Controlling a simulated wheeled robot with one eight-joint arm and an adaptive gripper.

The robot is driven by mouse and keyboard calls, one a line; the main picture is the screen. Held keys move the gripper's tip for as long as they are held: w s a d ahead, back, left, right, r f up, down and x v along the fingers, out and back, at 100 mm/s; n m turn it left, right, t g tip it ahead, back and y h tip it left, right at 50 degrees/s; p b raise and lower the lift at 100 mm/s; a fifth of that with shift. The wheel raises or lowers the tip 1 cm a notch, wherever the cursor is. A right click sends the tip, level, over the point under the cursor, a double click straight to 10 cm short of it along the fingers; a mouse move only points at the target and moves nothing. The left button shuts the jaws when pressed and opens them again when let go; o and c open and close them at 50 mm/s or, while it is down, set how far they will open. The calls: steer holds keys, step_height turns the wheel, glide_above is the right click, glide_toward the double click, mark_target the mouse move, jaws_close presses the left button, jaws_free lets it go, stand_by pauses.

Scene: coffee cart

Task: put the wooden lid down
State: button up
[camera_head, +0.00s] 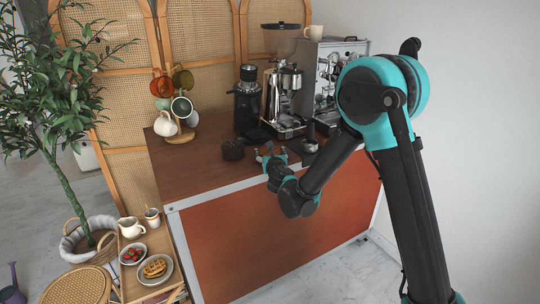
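My gripper (266,153) is low over the front part of the brown counter top (195,174). It is small in this view, and I cannot tell whether its fingers are open or shut, or whether they hold anything. I cannot make out the wooden lid; it may be hidden at the gripper or blend with the brown counter. A small dark glass jar (232,150) stands on the counter just left of the gripper, apart from it.
A black grinder (247,100), a taller grinder (282,90) and an espresso machine (326,75) stand behind the gripper. A mug tree with a white mug (166,124) is at the left. The counter's front left is clear. A low wooden cart (132,287) holds a waffle plate (155,270).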

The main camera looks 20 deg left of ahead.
steer(key=shift+f, duration=0.55)
steer(key=shift+f, duration=0.2)
steer(key=o, duration=1.1)
steer(key=shift+s, duration=0.1)
